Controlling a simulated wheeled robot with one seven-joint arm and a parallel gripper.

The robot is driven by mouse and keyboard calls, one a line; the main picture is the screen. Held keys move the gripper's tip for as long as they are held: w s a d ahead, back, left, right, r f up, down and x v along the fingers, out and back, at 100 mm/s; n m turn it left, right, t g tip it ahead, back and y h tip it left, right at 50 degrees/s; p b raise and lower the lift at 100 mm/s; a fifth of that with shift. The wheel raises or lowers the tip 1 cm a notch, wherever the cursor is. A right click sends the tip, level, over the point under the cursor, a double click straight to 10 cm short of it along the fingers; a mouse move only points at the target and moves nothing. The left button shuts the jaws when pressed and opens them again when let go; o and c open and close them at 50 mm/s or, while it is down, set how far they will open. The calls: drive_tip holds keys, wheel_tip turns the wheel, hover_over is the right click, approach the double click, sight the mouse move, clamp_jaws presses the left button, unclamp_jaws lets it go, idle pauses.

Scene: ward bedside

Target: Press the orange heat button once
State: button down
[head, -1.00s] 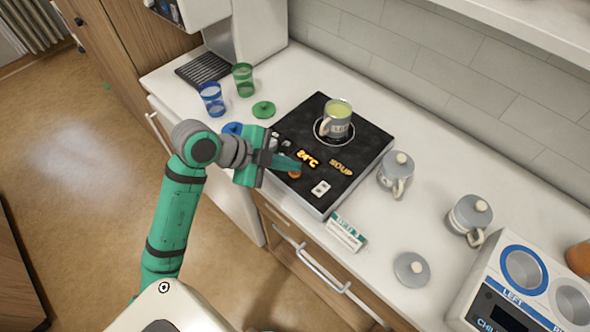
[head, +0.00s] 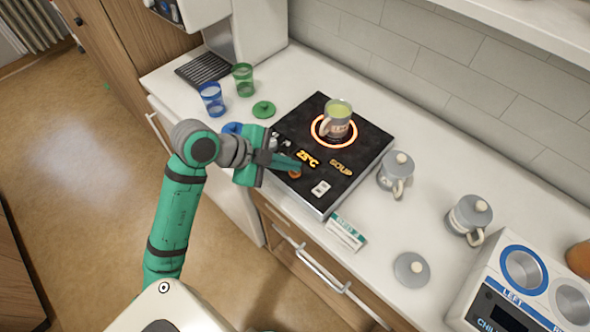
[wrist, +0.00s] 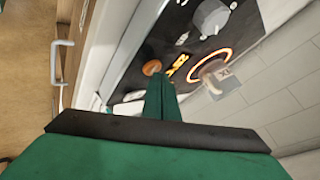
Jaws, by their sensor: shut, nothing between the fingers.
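The orange heat button (head: 295,174) is a small round knob near the front edge of the black hot plate (head: 363,148). It also shows in the wrist view (wrist: 152,67), just beyond my fingertips. My gripper (head: 298,163) is shut and empty, its tips close to the button; I cannot tell whether they touch it. A mug of yellow-green soup (head: 337,118) stands on the plate inside a glowing orange ring (head: 320,140). The orange display (head: 307,158) reads 25°C, and an orange label reads SOUP (head: 341,167).
Two lidded grey mugs (head: 396,170) (head: 468,216) and a loose grey lid (head: 411,269) are at the right. A small box (head: 344,231) lies before the plate. Blue (head: 212,99) and green (head: 243,80) cups stand at the left. A chill unit (head: 520,285) is at the lower right.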

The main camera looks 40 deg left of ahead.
sight(290, 173)
drive_tip(key=shift+r, duration=0.5)
drive_tip(key=shift+r, duration=0.15)
drive_tip(key=shift+r, duration=2.4)
